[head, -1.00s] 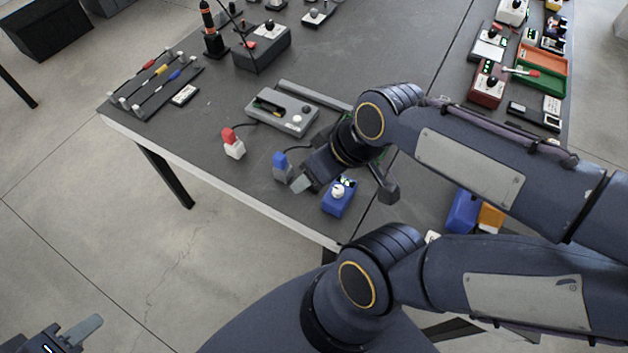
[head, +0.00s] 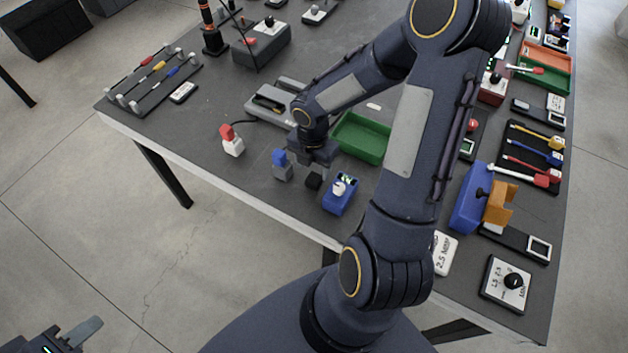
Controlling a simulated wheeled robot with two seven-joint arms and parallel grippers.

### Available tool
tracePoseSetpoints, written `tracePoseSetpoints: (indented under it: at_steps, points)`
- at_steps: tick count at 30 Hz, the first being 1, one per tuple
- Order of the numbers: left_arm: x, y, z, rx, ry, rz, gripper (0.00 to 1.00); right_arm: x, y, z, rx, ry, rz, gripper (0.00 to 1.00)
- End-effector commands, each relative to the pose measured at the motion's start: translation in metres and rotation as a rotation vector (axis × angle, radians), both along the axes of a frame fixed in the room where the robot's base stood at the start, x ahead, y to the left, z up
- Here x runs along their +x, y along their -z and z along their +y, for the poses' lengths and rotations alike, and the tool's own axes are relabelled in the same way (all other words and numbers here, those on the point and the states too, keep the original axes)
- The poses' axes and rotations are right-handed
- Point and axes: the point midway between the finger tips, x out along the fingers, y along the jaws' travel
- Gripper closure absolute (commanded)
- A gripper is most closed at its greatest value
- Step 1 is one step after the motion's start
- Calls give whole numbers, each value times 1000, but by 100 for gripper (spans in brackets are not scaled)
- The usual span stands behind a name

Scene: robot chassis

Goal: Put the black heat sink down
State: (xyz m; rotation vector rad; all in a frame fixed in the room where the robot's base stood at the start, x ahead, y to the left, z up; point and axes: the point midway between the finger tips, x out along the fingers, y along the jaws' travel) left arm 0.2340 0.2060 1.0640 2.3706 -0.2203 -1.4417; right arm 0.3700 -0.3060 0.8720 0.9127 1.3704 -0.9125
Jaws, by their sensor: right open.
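A small black block, which looks like the black heat sink (head: 313,181), is on the dark table between the blue-topped grey connector (head: 282,165) and the blue box with a white knob (head: 340,193). My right gripper (head: 308,171) points down just above and behind it, open. Its fingertips are small and partly hidden, so I cannot tell whether they touch the block. My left gripper (head: 80,333) is at the bottom left corner, over the floor and away from the table. Only one of its fingers shows clearly.
A green tray (head: 360,138) lies right of my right gripper, and a grey device (head: 270,104) behind it. A red-topped white connector (head: 232,141) stands left. The table's front edge (head: 260,209) is close. Bare table lies in front of the connectors.

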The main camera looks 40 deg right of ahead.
Motion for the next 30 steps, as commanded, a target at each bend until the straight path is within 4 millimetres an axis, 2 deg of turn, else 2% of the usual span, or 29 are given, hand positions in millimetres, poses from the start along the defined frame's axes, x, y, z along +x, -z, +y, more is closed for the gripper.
tracePoseSetpoints:
  at_steps: [6, 9, 18, 30]
  points:
    - [0, 1, 0, 0, 0, 0, 64, -1, 34, -4, 1, 0, 5, 42]
    - [0, 2, 0, 0, 0, 0, 64, 0, 44, -4, 1, 1, 3, 42]
    - [0, 2, 0, 0, 0, 0, 64, 0, 46, -4, 0, 3, 0, 43]
    - [0, 2, 0, 0, 0, 0, 64, 0, 46, -4, 0, 3, 0, 94]
